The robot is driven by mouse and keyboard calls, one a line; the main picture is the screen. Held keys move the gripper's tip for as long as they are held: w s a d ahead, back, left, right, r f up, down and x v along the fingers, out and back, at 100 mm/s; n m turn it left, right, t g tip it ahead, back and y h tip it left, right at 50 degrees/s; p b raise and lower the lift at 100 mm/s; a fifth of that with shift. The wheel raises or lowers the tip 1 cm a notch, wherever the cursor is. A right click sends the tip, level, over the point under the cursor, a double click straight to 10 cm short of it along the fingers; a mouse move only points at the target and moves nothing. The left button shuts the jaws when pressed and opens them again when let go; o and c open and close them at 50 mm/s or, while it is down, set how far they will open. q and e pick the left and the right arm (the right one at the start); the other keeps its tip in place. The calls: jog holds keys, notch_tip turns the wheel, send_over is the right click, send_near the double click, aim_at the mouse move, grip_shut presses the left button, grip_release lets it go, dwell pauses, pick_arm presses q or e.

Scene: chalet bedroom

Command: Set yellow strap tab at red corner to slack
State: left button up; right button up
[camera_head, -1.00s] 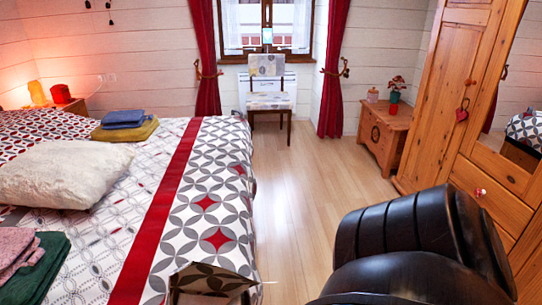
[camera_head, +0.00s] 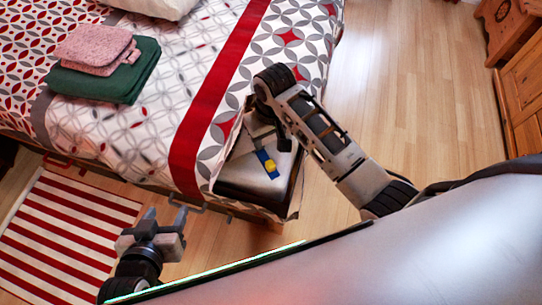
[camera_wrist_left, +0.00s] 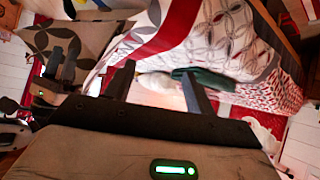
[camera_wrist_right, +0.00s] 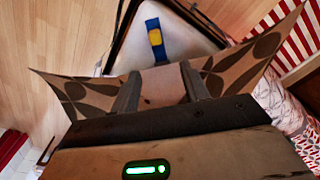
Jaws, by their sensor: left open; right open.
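A yellow tab (camera_head: 269,166) sits on a short blue strap (camera_head: 262,155) on the pale top of the bed corner, where the cover is turned back. The right wrist view also shows the yellow tab (camera_wrist_right: 155,37), near the middle of the blue strap (camera_wrist_right: 159,54). I cannot tell which corner is the red one. My right gripper (camera_head: 266,134) is open over the folded-back cover flap (camera_wrist_right: 225,72), close to the strap but apart from it. My left gripper (camera_head: 165,216) is open and empty, beside the bed's front edge.
The patterned bed (camera_head: 140,130) has a red band (camera_head: 212,100). Folded pink (camera_head: 95,48) and green (camera_head: 125,80) cloths lie on it. A red-striped rug (camera_head: 65,235) lies at lower left. Clear wooden floor (camera_head: 405,80) runs to the wooden furniture (camera_head: 520,90) at right.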

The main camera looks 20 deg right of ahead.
jog(key=r, duration=0.1)
jog(key=b, duration=0.4)
send_near(270, 163)
jog(key=shift+g, duration=0.3)
jog(key=f, duration=0.8)
jog(key=shift+w+a, duration=0.1)
jog(key=shift+w, duration=0.1)
jog(key=shift+f, duration=0.65)
pick_arm(q)
jog(key=shift+w+d+f+t+h, duration=0.3)
jog(key=shift+w+d+f, duration=0.05)
jog(key=shift+w+f, duration=0.1)
pick_arm(e)
jog(key=shift+c, duration=0.3)
